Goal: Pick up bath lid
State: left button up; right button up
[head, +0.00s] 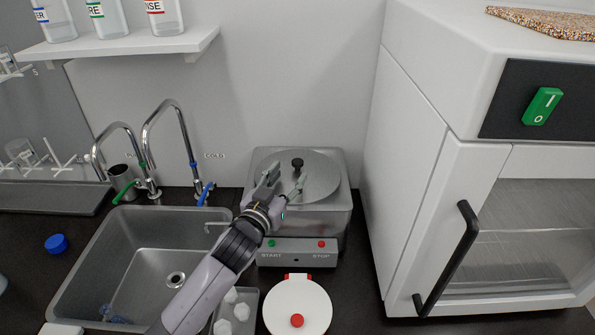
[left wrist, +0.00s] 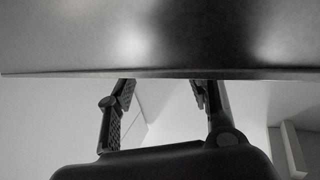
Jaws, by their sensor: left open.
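The bath lid (head: 318,180) is a round grey metal disc with a black knob (head: 297,163). It lies on top of the square metal water bath (head: 335,213) in the head view. My left gripper (head: 286,182) is open over the near left part of the lid, its fingertips close to the knob. I cannot tell whether they touch it. In the left wrist view, the open fingers (left wrist: 165,95) show below a large grey metal surface (left wrist: 140,40), which hides what is beyond; the knob does not show there. My right gripper is not in view.
A sink (head: 130,250) with tall taps is on the left. A white cabinet (head: 415,170) stands close on the right. A white round lid with a red knob (head: 297,320) and a tray of white pieces (head: 235,312) lie in front of the bath. A shelf (head: 130,45) holds bottles.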

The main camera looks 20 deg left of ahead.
aim_at(295, 164)
pick_arm(q)
jog(key=shift+w, duration=0.35)
jog(key=shift+w+f+p, duration=0.2)
jog(key=shift+w+p, duration=0.6)
jog(key=shift+w, duration=1.55)
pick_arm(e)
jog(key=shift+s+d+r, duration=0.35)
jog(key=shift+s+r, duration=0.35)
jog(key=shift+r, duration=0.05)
pick_arm(q)
jog(key=shift+c, duration=0.5)
grip_shut()
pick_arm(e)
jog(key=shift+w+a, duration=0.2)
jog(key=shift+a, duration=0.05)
